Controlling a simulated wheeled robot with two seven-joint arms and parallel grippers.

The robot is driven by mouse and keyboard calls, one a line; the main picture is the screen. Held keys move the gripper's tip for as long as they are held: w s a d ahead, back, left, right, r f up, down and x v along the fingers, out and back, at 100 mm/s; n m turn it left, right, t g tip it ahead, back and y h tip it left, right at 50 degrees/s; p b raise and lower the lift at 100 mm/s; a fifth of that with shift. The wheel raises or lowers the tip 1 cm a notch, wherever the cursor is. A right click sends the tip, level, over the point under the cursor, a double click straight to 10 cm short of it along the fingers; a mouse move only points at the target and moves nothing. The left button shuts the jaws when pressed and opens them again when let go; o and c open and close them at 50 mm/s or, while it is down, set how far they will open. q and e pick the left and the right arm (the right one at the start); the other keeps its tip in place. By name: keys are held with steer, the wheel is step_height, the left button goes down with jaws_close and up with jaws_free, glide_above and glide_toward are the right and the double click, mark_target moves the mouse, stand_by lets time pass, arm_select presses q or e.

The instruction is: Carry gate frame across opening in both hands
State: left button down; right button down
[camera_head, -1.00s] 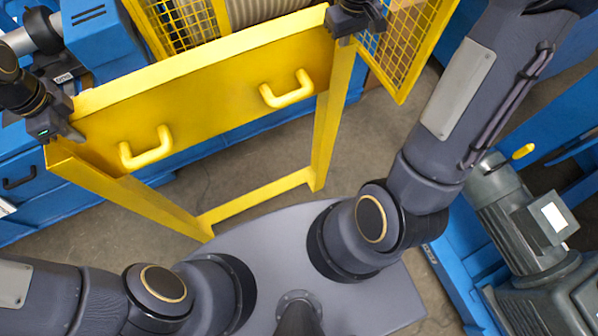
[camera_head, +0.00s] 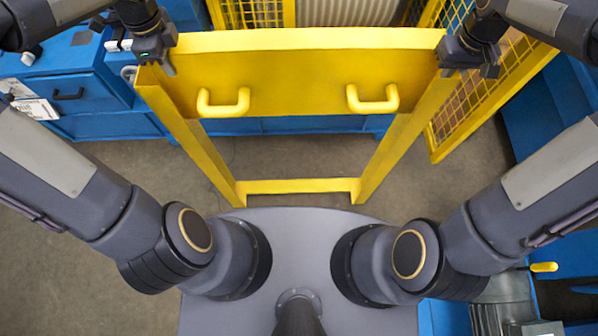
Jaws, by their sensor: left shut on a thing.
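The yellow gate frame (camera_head: 300,86) stands upright across the middle of the head camera view. It has a wide top panel with two yellow handles, two legs and a bottom crossbar. My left gripper (camera_head: 157,63) is shut on the frame's upper left corner. My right gripper (camera_head: 467,64) is at the upper right corner and looks shut on it, though its fingertips are partly hidden. I cannot tell if the bottom bar touches the floor.
A yellow mesh panel (camera_head: 470,110) stands at the right, close to the frame's right leg. A blue cabinet (camera_head: 75,85) is at the left. A grey motor (camera_head: 503,305) sits on blue structure at lower right. Bare floor (camera_head: 290,158) shows between the frame's legs.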

mark_target(177, 77)
arm_select(q)
steer(key=shift+d, duration=0.1)
arm_select(e)
steer(key=shift+w, duration=0.1)
